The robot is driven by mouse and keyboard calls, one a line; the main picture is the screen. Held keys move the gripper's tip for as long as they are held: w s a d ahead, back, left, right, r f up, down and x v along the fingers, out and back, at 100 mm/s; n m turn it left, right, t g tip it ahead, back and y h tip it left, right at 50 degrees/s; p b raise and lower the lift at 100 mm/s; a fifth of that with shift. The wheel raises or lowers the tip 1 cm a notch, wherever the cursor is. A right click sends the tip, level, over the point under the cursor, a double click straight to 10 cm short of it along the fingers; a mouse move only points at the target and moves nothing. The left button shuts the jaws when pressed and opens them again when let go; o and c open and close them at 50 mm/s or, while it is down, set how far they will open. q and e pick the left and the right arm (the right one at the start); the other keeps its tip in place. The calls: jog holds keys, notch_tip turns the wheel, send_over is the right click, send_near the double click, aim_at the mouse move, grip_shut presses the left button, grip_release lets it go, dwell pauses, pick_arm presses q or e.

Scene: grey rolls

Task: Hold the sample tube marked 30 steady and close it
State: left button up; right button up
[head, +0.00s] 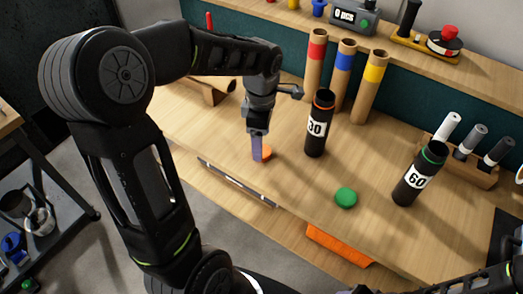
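The black sample tube marked 30 (317,128) stands upright on the workbench, with an orange ring at its top and no cap on it. An orange cap (266,153) lies on the bench to its left, near the front edge. My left gripper (258,150) points down at the orange cap, with a purple finger in front of part of it. I cannot tell whether the fingers are closed on it. My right arm shows at the lower right; its gripper is not clearly visible.
A black tube marked 60 (415,178) with a green ring stands to the right, and a green cap (346,197) lies nearer the front. Cardboard tubes (342,78) stand behind tube 30. A wooden rack (470,166) is at the right. The bench between the two tubes is clear.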

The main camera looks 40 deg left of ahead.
pick_arm(q)
notch_tip(320, 180, down, 4)
jog(key=shift+r, duration=0.25)
jog(key=shift+c, duration=0.3)
jog(key=c, duration=1.3)
